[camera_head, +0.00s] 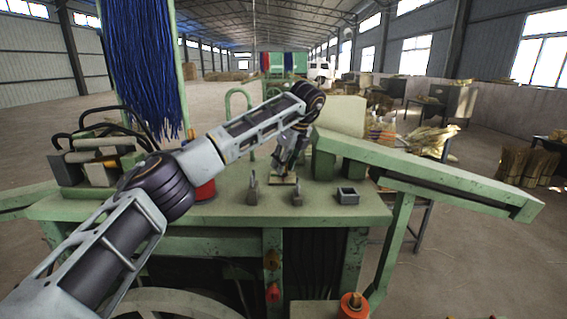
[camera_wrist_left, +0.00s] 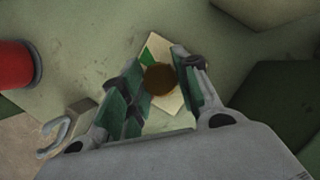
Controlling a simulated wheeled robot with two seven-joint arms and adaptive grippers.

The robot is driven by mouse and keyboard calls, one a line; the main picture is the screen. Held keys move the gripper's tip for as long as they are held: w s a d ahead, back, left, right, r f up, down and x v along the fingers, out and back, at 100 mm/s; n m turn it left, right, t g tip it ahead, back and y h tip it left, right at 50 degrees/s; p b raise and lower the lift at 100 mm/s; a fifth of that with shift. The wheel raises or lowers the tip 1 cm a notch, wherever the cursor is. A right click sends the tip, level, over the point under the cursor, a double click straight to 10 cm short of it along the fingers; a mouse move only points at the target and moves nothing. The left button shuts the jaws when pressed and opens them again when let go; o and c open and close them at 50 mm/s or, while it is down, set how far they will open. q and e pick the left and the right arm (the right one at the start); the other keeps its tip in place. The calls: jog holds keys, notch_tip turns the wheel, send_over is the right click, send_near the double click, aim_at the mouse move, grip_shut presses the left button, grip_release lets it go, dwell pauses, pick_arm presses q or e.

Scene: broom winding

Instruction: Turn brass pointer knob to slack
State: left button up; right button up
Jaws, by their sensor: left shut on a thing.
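The brass pointer knob (camera_wrist_left: 159,79) shows in the left wrist view as a dark brown round top over a pale plate (camera_wrist_left: 166,99) with a green patch at one corner. My left gripper (camera_wrist_left: 158,70) has a finger on each side of the knob and is shut on it. The knob's pointer cannot be made out. In the head view my left gripper (camera_head: 286,168) reaches down to the plate (camera_head: 284,180) on the green bench, and the knob is hard to make out there. My right gripper is in neither view.
Two small upright metal pieces stand on the green bench (camera_head: 228,208) in front of the plate. A small square box (camera_head: 347,195) sits to the right. A red cylinder (camera_wrist_left: 15,65) stands left, and blue bristles (camera_head: 140,60) hang at the back left. A sloping green chute (camera_head: 430,173) extends right.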

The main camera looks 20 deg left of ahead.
pick_arm(q)
jog(key=shift+r, duration=0.1)
jog(key=o, duration=1)
jog(key=v, duration=1.2)
jog(key=shift+d, duration=0.1)
dwell(0.4)
